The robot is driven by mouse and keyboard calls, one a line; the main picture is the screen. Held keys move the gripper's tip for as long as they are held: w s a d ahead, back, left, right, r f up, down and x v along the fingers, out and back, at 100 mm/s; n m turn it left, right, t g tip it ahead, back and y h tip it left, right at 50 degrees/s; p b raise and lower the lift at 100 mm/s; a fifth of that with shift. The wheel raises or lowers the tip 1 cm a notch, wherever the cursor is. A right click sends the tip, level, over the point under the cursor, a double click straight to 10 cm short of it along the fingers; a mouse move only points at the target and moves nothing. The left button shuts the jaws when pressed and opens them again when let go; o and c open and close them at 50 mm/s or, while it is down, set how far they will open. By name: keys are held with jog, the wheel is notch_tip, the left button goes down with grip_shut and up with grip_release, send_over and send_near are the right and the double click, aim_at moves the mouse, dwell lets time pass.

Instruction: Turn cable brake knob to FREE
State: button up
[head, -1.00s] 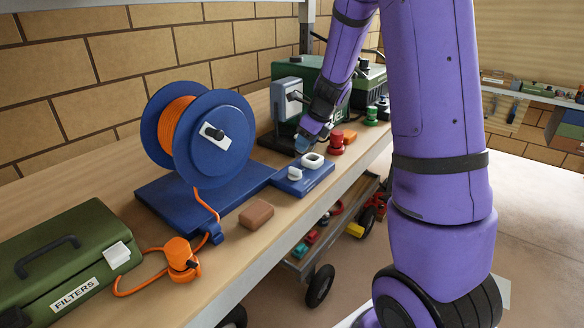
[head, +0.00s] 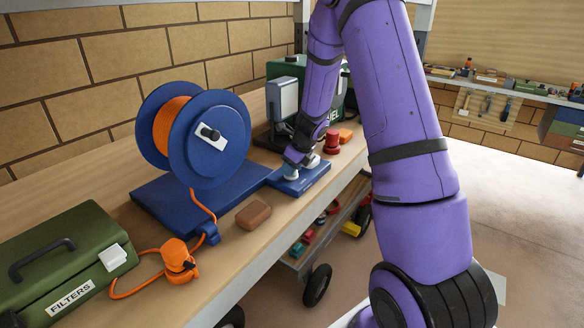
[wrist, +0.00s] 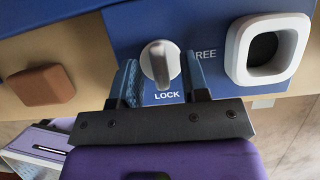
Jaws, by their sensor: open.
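The brake knob (wrist: 160,62) is pale grey with a raised ridge, on a blue panel (wrist: 205,22). LOCK is printed below it in the wrist view and FREE, partly covered, to its right. The ridge runs up and down the picture, in line with LOCK. My gripper (wrist: 161,80) is open, with one blue finger on each side of the knob. I cannot tell whether the fingers touch it. In the head view my gripper (head: 296,158) is down at the blue panel (head: 311,180) and largely hides the knob.
A white square ring (wrist: 268,48) stands right of the knob. A brown block (head: 253,215) lies nearby on the bench. The blue cable reel (head: 218,140) stands to the left, with an orange plug (head: 177,255) and green FILTERS case (head: 70,258). A red knob (head: 332,141) is behind.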

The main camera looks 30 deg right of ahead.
jog(key=shift+f, duration=0.15)
jog(key=shift+c, duration=0.2)
grip_shut()
